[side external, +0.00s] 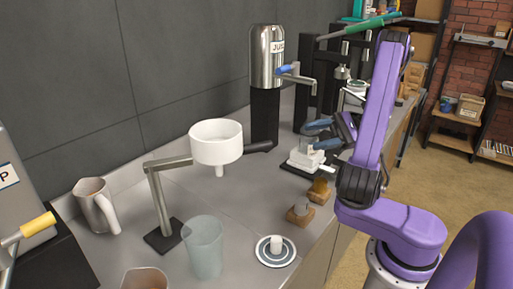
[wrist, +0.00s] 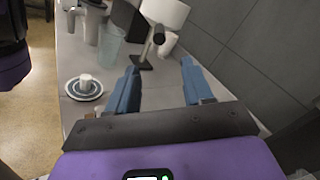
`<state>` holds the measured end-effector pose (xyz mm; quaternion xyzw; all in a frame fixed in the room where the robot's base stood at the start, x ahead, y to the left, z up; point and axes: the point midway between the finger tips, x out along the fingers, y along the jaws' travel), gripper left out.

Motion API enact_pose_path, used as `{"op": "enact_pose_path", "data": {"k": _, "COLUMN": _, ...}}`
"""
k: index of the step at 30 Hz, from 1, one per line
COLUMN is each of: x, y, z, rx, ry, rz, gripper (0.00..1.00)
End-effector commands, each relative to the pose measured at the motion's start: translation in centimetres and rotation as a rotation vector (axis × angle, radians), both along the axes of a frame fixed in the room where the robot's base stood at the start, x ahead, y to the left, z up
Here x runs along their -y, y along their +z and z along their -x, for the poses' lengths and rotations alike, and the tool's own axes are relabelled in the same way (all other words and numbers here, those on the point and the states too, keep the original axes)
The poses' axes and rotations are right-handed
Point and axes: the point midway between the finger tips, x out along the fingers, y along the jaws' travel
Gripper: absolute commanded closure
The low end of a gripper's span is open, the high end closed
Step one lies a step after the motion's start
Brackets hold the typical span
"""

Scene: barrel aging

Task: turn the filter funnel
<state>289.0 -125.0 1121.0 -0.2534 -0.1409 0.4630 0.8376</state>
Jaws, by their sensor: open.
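The white filter funnel (side external: 216,143) sits on a grey metal arm of a stand (side external: 163,205) with a black base. A short spout points down below it, and a dark handle (side external: 258,147) sticks out to its right. In the wrist view the funnel (wrist: 165,10) is cut by the top edge, and its handle (wrist: 158,37) points toward me between the fingers. My gripper (side external: 320,135) is open and empty, to the right of the funnel and apart from the handle. Its two blue fingers also show in the wrist view (wrist: 160,68).
A clear cup (side external: 204,247) stands in front of the funnel. A saucer with a small white cup (side external: 276,245) is at the counter's front. A steel dispenser (side external: 267,60) stands behind, with a blue-handled tap. A pitcher (side external: 97,205) is at left. Small blocks (side external: 301,212) lie below my gripper.

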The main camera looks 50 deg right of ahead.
Motion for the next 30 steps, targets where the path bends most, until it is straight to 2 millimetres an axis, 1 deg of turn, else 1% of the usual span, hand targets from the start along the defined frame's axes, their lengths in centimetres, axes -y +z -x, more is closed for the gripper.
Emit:
{"op": "enact_pose_path", "data": {"k": 4, "x": -0.7, "y": -0.2, "z": -0.4, "rx": 0.0, "ry": 0.003, "rz": 0.001, "gripper": 0.49}}
{"op": "enact_pose_path", "data": {"k": 8, "x": -2.2, "y": -0.2, "z": -1.3, "rx": 0.0, "ry": 0.007, "rz": 0.001, "gripper": 0.49}}
{"op": "enact_pose_path", "data": {"k": 24, "x": -10.8, "y": -0.2, "z": -6.6, "rx": 0.0, "ry": 0.007, "rz": 0.002, "gripper": 0.49}}
{"op": "enact_pose_path", "data": {"k": 30, "x": -13.4, "y": -0.2, "z": -8.2, "rx": 0.0, "ry": 0.006, "rz": 0.002, "gripper": 0.49}}
